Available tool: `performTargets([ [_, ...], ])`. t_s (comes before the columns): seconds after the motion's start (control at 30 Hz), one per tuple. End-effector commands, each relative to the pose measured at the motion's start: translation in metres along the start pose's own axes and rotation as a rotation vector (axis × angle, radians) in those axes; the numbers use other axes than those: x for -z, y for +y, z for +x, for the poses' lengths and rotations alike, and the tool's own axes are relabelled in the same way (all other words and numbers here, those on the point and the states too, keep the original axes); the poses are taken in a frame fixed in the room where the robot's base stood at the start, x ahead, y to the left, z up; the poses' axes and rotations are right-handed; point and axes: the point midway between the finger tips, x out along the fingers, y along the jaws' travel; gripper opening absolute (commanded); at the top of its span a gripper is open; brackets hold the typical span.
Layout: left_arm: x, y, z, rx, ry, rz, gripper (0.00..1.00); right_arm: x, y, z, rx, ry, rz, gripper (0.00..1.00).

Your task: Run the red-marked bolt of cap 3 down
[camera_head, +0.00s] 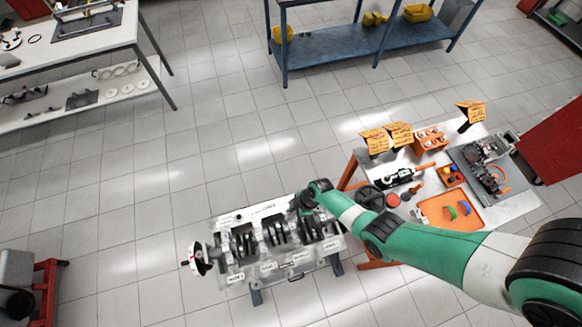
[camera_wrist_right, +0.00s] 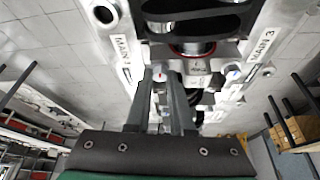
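The engine block (camera_head: 270,245) lies on a stand at the lower middle of the head view, with dark crank parts in its open bays. My right gripper (camera_head: 306,203) is low over the block's far right part. In the right wrist view, its two fingers (camera_wrist_right: 161,82) point at the block and stand apart. A small silver bolt head with a red mark (camera_wrist_right: 162,73) shows between the fingertips. I cannot tell whether they touch it. A label reading MAIN 3 (camera_wrist_right: 263,46) is to the right of the fingers. My left gripper is not in view.
A work table with an orange tray (camera_head: 432,212), a grey mat (camera_head: 466,163) and orange signs (camera_head: 375,140) stands right of the block. A blue shelf (camera_head: 335,45) and a white bench (camera_head: 75,50) are farther back.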

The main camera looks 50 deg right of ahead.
Motion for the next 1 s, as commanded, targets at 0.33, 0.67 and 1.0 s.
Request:
performTargets([
  [0.33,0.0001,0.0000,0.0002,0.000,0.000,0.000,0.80,0.0000,-0.0002,0.0000,-0.002,0.000,0.004,0.00],
  [0.67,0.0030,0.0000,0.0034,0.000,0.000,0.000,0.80,0.0002,-0.0020,-0.0005,-0.042,-0.002,0.102,0.00],
  [1.0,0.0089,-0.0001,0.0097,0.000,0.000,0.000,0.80,0.0015,-0.0052,-0.0007,-0.149,-0.002,0.358,0.00],
])
